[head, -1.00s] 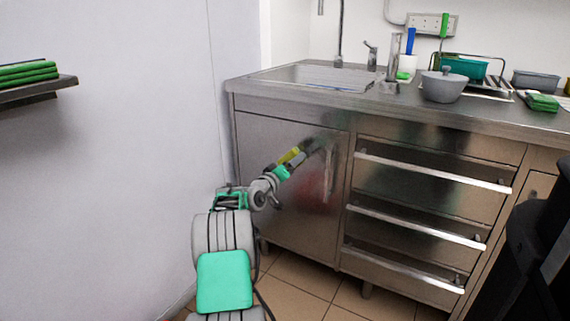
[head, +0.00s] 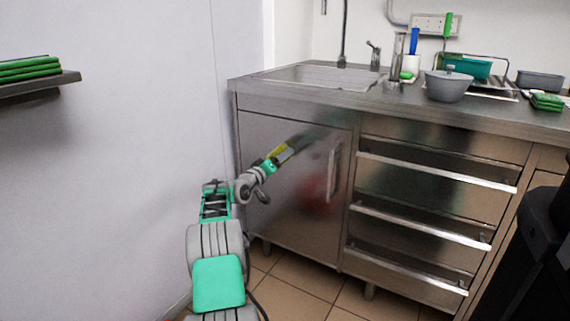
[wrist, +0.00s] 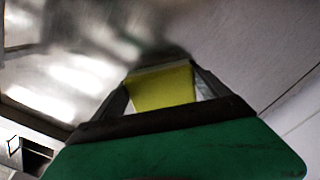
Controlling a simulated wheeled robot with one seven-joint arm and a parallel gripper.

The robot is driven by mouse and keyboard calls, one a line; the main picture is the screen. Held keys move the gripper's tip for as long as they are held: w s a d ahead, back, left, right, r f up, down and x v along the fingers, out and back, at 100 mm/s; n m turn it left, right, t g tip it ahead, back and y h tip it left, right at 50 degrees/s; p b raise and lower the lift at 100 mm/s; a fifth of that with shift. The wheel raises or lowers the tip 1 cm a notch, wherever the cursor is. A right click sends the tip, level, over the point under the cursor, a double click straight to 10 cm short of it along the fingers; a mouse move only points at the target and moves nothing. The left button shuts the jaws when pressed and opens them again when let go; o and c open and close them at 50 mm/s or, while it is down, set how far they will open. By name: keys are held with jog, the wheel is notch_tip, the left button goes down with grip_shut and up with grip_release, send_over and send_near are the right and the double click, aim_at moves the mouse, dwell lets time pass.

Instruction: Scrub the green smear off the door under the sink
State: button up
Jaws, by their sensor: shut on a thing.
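The steel door (head: 285,220) under the sink (head: 312,78) is closed, with a vertical handle at its right side. A dim, dark greenish patch (head: 308,139) shows high on the door; I cannot clearly tell smear from reflection. My gripper (head: 277,157) is in front of the door's upper part, left of the handle. It is shut on a yellow sponge-like block (wrist: 162,88), seen between the dark fingers in the wrist view. The block points up and right toward the patch. I cannot tell whether it touches the door.
Drawers with long bar handles (head: 435,172) stand right of the door. A grey pot (head: 447,86) and folded green cloths (head: 546,102) are on the counter. A white wall is close on the left, with a shelf (head: 40,84) holding green cloths. A blurry reddish patch (head: 315,188) shows on the door.

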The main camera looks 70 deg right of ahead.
jog(key=shift+w+d+r, duration=0.1)
jog(key=shift+w, duration=0.45)
jog(key=shift+w+d+r, duration=0.1)
jog(key=shift+w, duration=0.4)
jog(key=w, duration=0.3)
jog(key=shift+w+d+r, duration=0.1)
jog(key=shift+w+r, duration=0.1)
jog(key=shift+r, duration=0.05)
jog(key=shift+w+a+f, duration=0.1)
jog(key=shift+a+f, duration=0.15)
jog(key=shift+a, duration=1.2)
jog(key=shift+w+a+f, duration=0.1)
jog(key=shift+a+f, duration=0.1)
jog(key=shift+a, duration=1.2)
jog(key=shift+w+a, duration=0.15)
jog(key=shift+a, duration=0.6)
jog(key=shift+w+a, duration=0.1)
jog(key=shift+a, duration=0.65)
